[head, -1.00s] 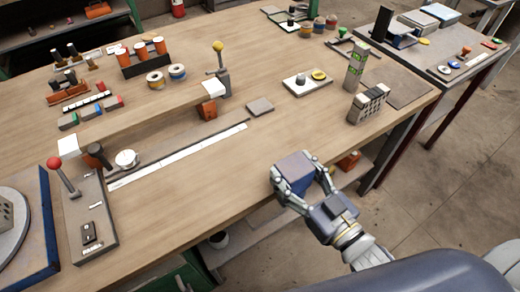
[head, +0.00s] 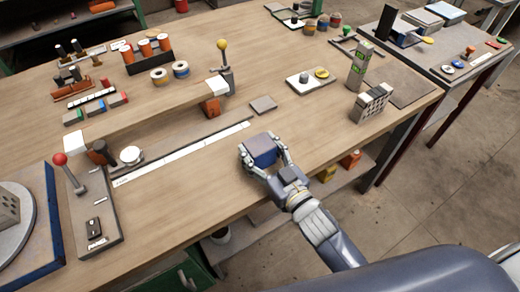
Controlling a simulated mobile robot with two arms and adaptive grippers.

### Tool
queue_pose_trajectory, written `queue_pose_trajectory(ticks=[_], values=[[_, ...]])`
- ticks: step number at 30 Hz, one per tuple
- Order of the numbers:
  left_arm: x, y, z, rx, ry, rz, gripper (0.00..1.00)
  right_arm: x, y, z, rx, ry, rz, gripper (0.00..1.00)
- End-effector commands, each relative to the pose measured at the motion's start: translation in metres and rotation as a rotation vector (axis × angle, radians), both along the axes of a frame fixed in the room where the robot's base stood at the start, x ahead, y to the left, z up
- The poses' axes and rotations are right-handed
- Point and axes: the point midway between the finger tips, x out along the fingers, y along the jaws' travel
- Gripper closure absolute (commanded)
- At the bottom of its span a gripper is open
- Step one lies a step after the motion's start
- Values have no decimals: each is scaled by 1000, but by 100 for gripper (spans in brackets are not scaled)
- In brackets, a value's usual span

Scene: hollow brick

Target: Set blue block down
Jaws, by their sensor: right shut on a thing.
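The blue block (head: 263,151) has a greyish-mauve top and blue sides. It is over the wooden workbench (head: 200,195), close to the front edge, right of the long white ruled strip. My right gripper (head: 262,157) is shut on the blue block, with one finger on its left side and one on its right. I cannot tell whether the block's underside touches the bench top, as the gripper hides its lower front. My left gripper is not in view.
A flat grey-brown plate (head: 264,104) lies just behind the block. The hollow brick (head: 370,103) and a green-marked upright block (head: 360,64) stand to the right. A red-knobbed lever (head: 60,160) stands at left. Bare wood surrounds the block.

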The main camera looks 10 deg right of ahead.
Motion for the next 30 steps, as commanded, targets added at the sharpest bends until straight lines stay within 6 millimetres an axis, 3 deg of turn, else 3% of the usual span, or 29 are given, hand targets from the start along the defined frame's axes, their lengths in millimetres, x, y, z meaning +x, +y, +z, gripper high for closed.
queue_pose_trajectory(ticks=[11, 12, 14, 26, 30], values=[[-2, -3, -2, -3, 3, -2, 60, 0, 0, -4, 1, -1, 0, 71], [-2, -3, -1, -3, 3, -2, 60, 0, 0, -4, 0, 0, -1, 33], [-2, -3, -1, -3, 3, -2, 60, 0, 0, -4, 0, 0, 0, 22], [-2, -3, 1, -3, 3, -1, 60, 0, 0, 1, -1, -1, 0, 22], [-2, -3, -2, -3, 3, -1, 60, -13, -5, -3, 0, 3, -1, 22]])
